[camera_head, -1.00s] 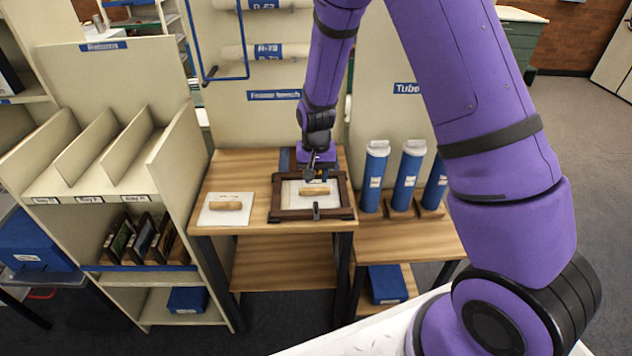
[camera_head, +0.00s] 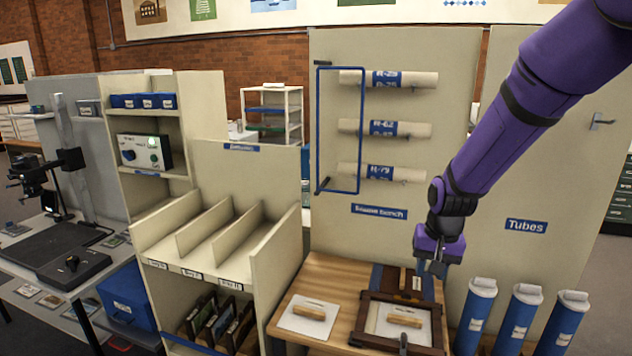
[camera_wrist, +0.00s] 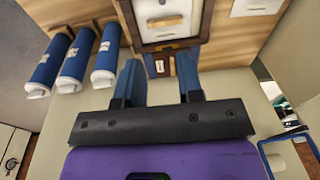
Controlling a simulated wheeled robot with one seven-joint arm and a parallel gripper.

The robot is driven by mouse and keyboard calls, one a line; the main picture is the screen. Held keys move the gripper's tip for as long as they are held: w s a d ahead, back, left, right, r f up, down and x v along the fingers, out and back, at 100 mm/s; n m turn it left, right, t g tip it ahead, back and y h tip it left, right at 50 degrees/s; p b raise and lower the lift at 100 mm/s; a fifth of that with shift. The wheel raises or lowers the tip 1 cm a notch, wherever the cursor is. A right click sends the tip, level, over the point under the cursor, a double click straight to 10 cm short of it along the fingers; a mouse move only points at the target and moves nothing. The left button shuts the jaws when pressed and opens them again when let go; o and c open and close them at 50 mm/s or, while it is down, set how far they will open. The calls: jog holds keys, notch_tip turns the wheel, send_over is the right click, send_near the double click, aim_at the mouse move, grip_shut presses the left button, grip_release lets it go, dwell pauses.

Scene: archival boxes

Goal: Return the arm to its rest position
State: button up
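My purple arm reaches in from the upper right of the head view. My gripper (camera_head: 430,266) hangs above the back of the frame bench, behind a dark wooden frame (camera_head: 372,338). In the wrist view my gripper (camera_wrist: 162,72) has its two blue fingers well apart, with nothing between them. The wooden frame (camera_wrist: 204,20) shows beyond the fingertips there, apart from them. A tan block-like handle lies on the white panel inside the frame. A small dark piece with a pale label (camera_wrist: 158,66) lies behind the frame.
Blue tubes with white caps (camera_head: 476,312) stand right of the frame. A white board with a tan handle (camera_head: 307,318) lies left of it. Rolled sheets (camera_head: 400,128) and a blue wire loop (camera_head: 319,130) are on the back panel. A slotted shelf unit (camera_head: 270,250) stands at left.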

jog(key=s+d+r+n+t, duration=0.1)
jog(key=s+d+r+t, duration=0.15)
jog(key=s+r, duration=1.05)
jog(key=s+d+r+n+t, duration=0.1)
jog(key=s+d+r, duration=0.1)
jog(key=s+r, duration=0.6)
jog(key=s, duration=0.5)
jog(key=shift+s+d+r+n+h, duration=0.25)
jog(key=shift+d+r+n+h, duration=0.05)
jog(key=shift+d+r+n, duration=0.1)
jog(key=shift+w+t, duration=0.1)
jog(key=shift+t, duration=0.15)
